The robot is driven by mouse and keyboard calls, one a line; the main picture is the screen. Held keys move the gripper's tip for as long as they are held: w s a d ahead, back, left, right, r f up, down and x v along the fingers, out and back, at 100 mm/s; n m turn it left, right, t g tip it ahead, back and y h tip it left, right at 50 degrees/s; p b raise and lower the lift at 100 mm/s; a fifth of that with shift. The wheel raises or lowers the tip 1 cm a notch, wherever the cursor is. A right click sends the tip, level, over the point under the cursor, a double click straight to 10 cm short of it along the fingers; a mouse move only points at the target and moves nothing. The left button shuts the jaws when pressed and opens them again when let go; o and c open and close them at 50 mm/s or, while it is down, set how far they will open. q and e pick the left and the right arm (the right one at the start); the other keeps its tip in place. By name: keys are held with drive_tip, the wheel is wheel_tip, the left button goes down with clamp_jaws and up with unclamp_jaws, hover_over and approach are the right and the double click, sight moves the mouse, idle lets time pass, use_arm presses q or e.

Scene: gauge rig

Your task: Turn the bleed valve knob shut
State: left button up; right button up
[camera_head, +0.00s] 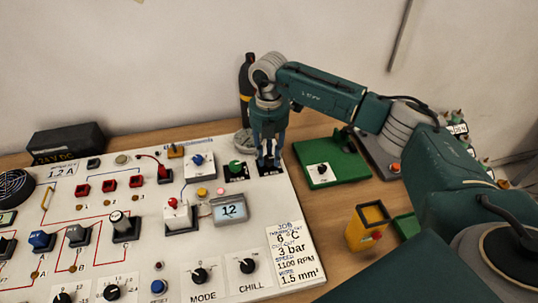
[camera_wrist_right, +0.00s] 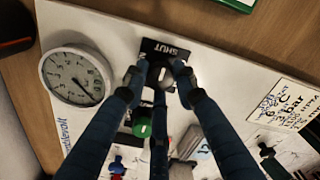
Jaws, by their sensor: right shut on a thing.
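The bleed valve stands on a dark plate (camera_wrist_right: 153,48) marked SHUT, near the far right corner of the white panel. In the head view the plate (camera_head: 265,172) shows beneath my right gripper. My right gripper (camera_head: 268,163) points down from above, and its fingers (camera_wrist_right: 161,77) are closed around the valve knob. The fingers hide most of the knob, so I cannot tell which way its pointer faces. My left gripper is not in view.
A round pressure gauge (camera_wrist_right: 75,77) is beside the valve. A green knob (camera_head: 235,166) sits close on the left. A small display (camera_head: 229,209) and a job card (camera_head: 291,255) are nearer. A green board (camera_head: 345,165) and a yellow box (camera_head: 367,228) lie right of the panel.

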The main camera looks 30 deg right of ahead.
sight(269, 158)
drive_tip(key=shift+w+r, duration=0.1)
drive_tip(key=shift+r, duration=0.05)
idle(0.3)
drive_tip(key=o, duration=1)
drive_tip(key=shift+o, duration=0.9)
wheel_tip(269, 158, up, 12)
